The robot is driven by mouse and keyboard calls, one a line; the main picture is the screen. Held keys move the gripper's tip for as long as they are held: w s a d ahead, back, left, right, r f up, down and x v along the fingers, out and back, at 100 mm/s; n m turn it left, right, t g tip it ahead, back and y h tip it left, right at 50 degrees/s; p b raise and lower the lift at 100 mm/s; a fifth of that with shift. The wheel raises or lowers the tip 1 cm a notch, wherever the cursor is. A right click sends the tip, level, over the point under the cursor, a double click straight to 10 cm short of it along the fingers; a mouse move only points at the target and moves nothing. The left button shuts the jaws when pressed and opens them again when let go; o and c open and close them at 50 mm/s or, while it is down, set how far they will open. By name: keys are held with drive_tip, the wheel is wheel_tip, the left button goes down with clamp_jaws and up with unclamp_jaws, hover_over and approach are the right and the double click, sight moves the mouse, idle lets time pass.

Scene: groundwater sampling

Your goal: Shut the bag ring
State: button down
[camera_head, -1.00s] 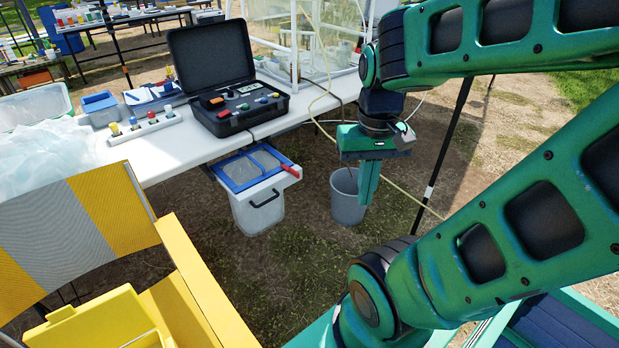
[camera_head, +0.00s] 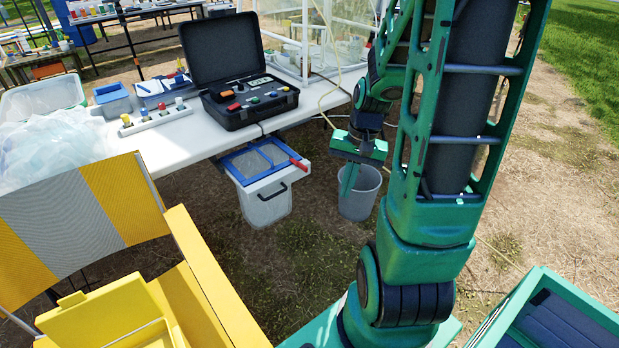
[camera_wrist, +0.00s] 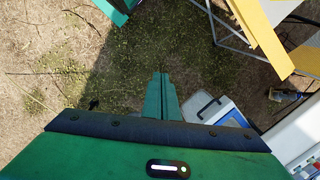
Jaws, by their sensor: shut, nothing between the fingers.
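A white bin (camera_head: 265,204) with a dark handle stands on the ground under the table's front edge. A blue rectangular frame (camera_head: 235,171) lies around its top, with a red lever (camera_head: 299,164) at its right corner. I take this to be the bag ring; I cannot tell whether it is open or shut. My gripper (camera_head: 345,191) is shut and empty, fingers pointing down, right of the bin and apart from it, overlapping the grey bucket in the picture. In the wrist view, my closed fingers (camera_wrist: 161,78) point over bare ground, with the bin's handle (camera_wrist: 209,108) to their right.
A grey bucket (camera_head: 366,202) stands right of the bin. The white table (camera_head: 178,143) above carries an open black case (camera_head: 249,101), a rack of vials (camera_head: 155,119) and a clear plastic bag (camera_head: 50,150). A yellow-and-grey panel (camera_head: 80,218) and yellow frame stand front left.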

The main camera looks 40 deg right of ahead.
drive_tip(key=w+f+m+t+y, duration=0.25)
drive_tip(key=w+f+m, duration=0.35)
drive_tip(key=f, duration=0.5)
drive_tip(key=m+t+h, duration=0.3)
drive_tip(key=m+t, duration=0.8)
drive_tip(key=m, duration=0.8)
approach(307, 172)
drive_tip(key=shift+x, duration=3.1)
drive_tip(key=shift+a, duration=0.15)
